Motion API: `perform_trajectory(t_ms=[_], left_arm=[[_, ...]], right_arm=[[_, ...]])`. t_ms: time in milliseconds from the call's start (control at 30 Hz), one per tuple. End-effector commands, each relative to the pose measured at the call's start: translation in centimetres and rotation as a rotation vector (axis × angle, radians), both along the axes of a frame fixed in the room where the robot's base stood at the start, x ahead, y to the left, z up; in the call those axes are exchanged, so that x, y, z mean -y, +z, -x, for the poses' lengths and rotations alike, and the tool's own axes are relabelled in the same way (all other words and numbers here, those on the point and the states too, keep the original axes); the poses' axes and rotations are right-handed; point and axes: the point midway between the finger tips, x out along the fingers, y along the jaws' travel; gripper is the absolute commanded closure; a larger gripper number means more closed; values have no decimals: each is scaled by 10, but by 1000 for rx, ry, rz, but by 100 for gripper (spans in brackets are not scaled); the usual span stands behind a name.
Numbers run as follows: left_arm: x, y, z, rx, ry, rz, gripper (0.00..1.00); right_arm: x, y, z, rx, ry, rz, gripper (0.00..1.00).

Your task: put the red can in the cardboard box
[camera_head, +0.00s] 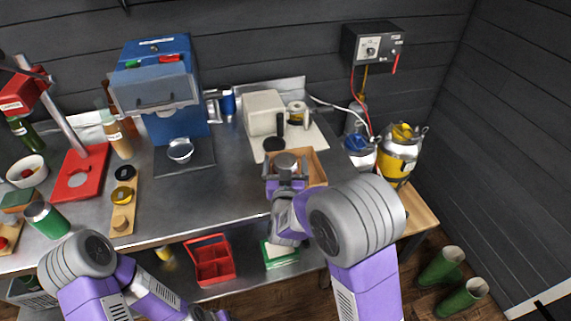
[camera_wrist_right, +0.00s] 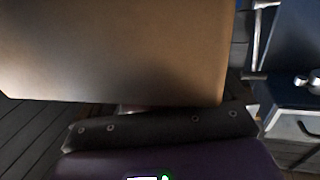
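The cardboard box (camera_head: 318,164) stands open on the right part of the steel bench. My right gripper (camera_head: 286,164) is at the box, with a finger on each side of a round grey top (camera_head: 286,159). This top looks like a can's lid; no red side shows. Whether the fingers press on it cannot be told. In the right wrist view a brown cardboard wall (camera_wrist_right: 115,50) fills the upper left, close to the camera, and hides the fingertips. My left arm comes in at the lower left; its fingers are out of the picture.
A white machine (camera_head: 264,112) stands behind the box, and a yellow container (camera_head: 398,157) to its right. A blue machine (camera_head: 158,90) is at the back. A green can (camera_head: 48,221) and bottles stand at the left. A red crate (camera_head: 210,262) is below. The middle bench is mostly clear.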

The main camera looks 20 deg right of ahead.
Motion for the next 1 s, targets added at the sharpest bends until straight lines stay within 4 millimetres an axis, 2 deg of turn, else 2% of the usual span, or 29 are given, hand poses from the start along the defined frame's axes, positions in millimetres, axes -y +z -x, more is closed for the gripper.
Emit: perform_trajectory(t_ms=[300,500,867,1000], left_arm=[[0,2,0,0,0,0,50],[0,18,0,0,0,0,50],[0,19,0,0,0,0,50],[0,-6,0,0,0,0,50]], right_arm=[[0,2,0,0,0,0,3],[0,18,0,0,1,0,3],[-25,12,88,-2,6,0,3],[-26,10,91,14,-7,2,3]])
